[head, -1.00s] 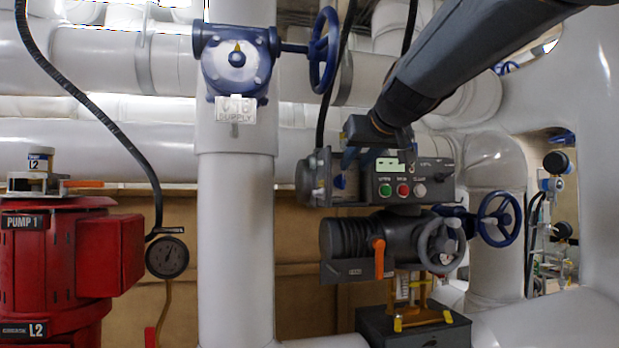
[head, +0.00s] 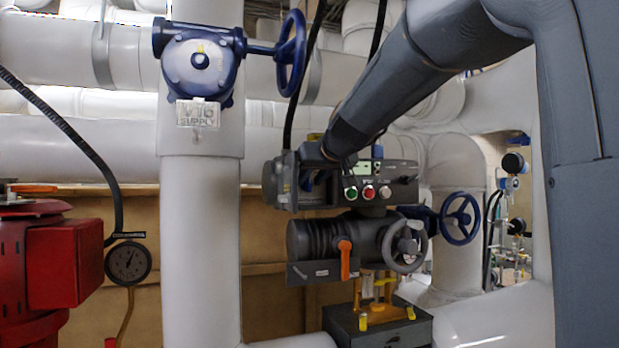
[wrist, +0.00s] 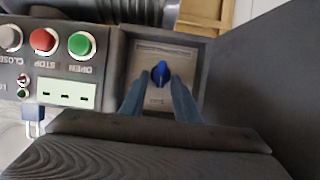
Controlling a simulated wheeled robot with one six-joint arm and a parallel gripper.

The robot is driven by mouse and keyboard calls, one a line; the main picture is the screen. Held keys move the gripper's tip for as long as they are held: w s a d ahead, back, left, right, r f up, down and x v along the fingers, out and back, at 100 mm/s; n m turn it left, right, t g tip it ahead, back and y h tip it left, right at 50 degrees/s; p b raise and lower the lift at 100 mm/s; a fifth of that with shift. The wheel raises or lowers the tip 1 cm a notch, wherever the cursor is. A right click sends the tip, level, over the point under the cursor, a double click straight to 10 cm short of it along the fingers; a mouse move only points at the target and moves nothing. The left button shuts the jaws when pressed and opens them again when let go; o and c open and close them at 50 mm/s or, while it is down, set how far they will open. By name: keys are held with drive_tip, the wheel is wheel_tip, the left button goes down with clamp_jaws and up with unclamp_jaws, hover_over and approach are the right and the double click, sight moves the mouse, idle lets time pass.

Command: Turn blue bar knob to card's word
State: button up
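The blue bar knob (wrist: 160,73) sits on a light plate (wrist: 180,52) in a recess at the end of the grey control box. Its bar looks roughly upright in the wrist view. My gripper (wrist: 158,83) is open, with one blue finger on each side of the knob's near end. I cannot tell whether the fingers touch it. Small print on the plate above and below the knob is unreadable. In the head view my arm's end is at the control box (head: 405,190) and largely covers the knob's recess.
Beside the recess are green (wrist: 82,43), red (wrist: 43,40) and grey (wrist: 10,38) buttons, a small display (wrist: 67,94) and a toggle switch (wrist: 22,82). Below the box are an orange lever (head: 345,258) and a grey handwheel (head: 405,245). A large pipe (head: 200,250) stands left.

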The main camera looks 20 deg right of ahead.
drive_tip(key=shift+s, duration=0.1)
clamp_jaws()
